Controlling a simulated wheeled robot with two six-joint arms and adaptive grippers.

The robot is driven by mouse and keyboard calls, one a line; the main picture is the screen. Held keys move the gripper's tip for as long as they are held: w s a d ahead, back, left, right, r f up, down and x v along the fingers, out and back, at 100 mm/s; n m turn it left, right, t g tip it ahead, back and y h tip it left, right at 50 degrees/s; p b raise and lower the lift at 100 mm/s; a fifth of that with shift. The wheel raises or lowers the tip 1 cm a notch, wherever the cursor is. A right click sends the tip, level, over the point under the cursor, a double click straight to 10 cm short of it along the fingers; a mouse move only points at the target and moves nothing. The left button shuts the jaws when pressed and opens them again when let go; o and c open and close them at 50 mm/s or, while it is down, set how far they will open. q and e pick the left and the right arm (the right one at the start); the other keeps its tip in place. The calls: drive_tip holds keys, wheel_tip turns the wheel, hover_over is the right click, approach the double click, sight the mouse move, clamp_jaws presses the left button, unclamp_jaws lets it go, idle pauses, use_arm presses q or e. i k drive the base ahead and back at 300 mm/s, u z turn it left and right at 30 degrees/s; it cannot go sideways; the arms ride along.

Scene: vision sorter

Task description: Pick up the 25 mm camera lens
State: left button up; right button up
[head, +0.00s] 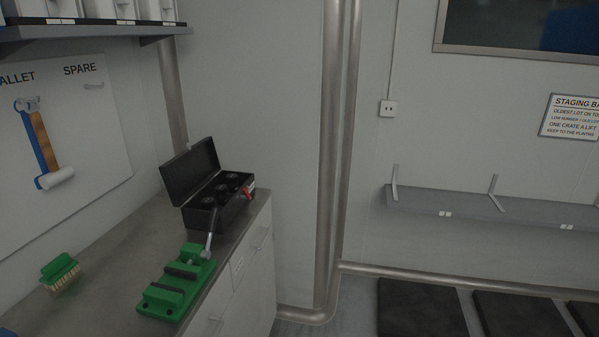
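An open black case (224,211) stands at the far end of the grey bench, with its lid (191,170) raised. Several dark round pieces that look like lenses (229,177) sit in the case. They are too small to read, so I cannot tell which one is the 25 mm lens. A small red item (248,192) is at the right side of the case. Neither of my grippers is in view.
A green vise (176,286) with a metal handle stands on the bench (110,250) in front of the case. A green brush (60,270) lies to the left. A mallet (40,145) hangs on the wall board. A shelf (95,32) overhangs the bench. Dark mats (420,308) lie on the floor at right.

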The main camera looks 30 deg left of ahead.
sight(231, 178)
drive_tip(key=z, duration=0.3)
drive_tip(key=i, duration=1.35)
drive_tip(key=u, duration=0.35)
drive_tip(key=i, duration=1)
drive_tip(key=u, duration=0.7)
